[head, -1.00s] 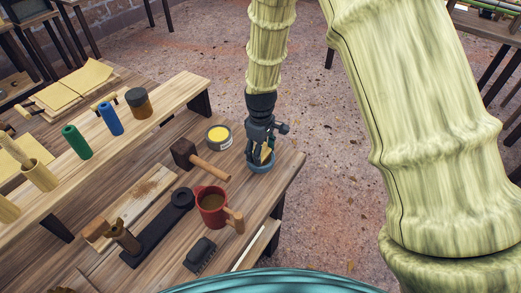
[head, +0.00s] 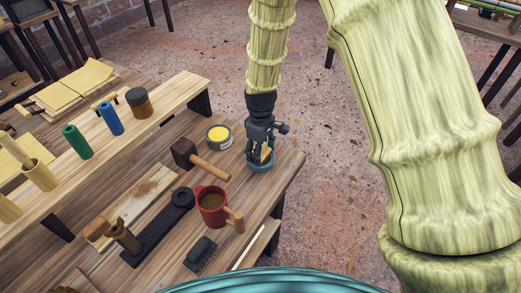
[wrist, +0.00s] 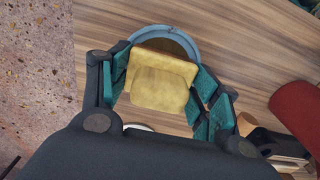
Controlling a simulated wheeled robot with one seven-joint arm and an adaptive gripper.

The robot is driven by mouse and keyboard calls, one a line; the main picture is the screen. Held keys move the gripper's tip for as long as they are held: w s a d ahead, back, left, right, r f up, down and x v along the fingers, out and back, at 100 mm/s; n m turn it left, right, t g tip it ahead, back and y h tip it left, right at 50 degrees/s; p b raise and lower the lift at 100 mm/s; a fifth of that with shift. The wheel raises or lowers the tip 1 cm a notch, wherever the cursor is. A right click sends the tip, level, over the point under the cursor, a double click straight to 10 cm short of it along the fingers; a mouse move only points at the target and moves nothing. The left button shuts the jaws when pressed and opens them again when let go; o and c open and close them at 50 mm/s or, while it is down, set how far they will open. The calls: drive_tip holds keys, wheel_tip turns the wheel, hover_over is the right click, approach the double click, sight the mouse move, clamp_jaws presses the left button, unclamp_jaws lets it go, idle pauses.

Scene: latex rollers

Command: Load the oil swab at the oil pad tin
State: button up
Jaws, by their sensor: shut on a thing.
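The oil swab, a yellow-tan padded block (wrist: 160,85), is between the teal finger pads of my gripper (wrist: 168,95), which is shut on it. In the head view my gripper (head: 264,152) points down over a round blue tin (head: 261,167) near the table's right edge; this looks like the oil pad tin. In the wrist view the tin's blue rim (wrist: 183,38) shows behind the swab's far end, which covers most of its inside. I cannot tell whether the swab touches the pad.
A tin with yellow contents (head: 219,134) stands just left of my gripper. A wooden mallet (head: 200,160), a red mug (head: 212,203) and a black brush (head: 200,252) lie nearer on the table (head: 262,203). A raised shelf with colored rollers (head: 110,117) runs along the left.

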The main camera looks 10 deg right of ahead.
drive_tip(key=shift+r+p, duration=2.75)
drive_tip(key=shift+r, duration=0.75)
